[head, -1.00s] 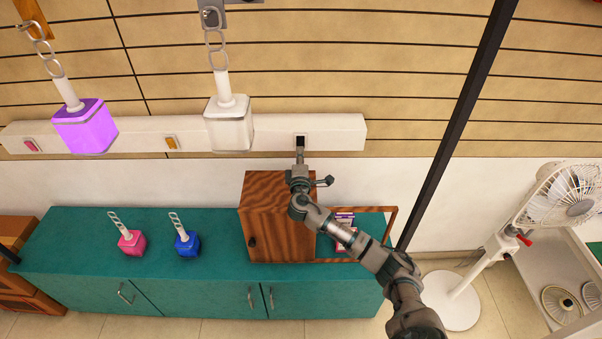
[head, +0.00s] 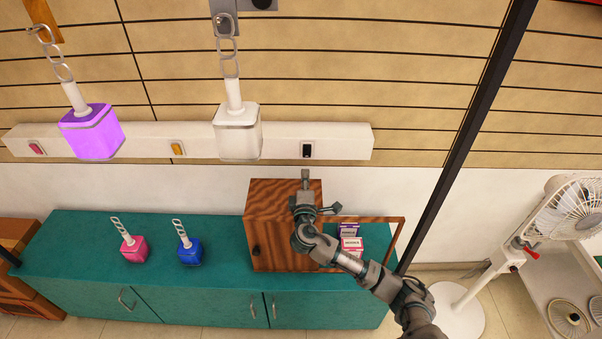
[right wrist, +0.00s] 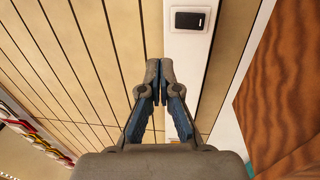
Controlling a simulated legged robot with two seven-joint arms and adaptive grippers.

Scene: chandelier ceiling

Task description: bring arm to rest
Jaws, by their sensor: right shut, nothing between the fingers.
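My right arm comes in from the lower right in the head view. Its gripper (head: 305,178) is shut and empty, in front of the white wall strip and just below the black switch (head: 307,149). In the right wrist view the two fingers of the gripper (right wrist: 160,82) meet at their tips. The black switch (right wrist: 189,19) shows there beyond the fingertips, apart from them. My left gripper is not in view.
A wooden cabinet (head: 262,235) stands below my right gripper on the green sideboard (head: 80,245). A pink lamp (head: 133,248) and a blue lamp (head: 189,250) stand left of it. A lit purple lamp (head: 92,135) and a white lamp (head: 237,135) hang from chains. A fan (head: 565,215) stands right.

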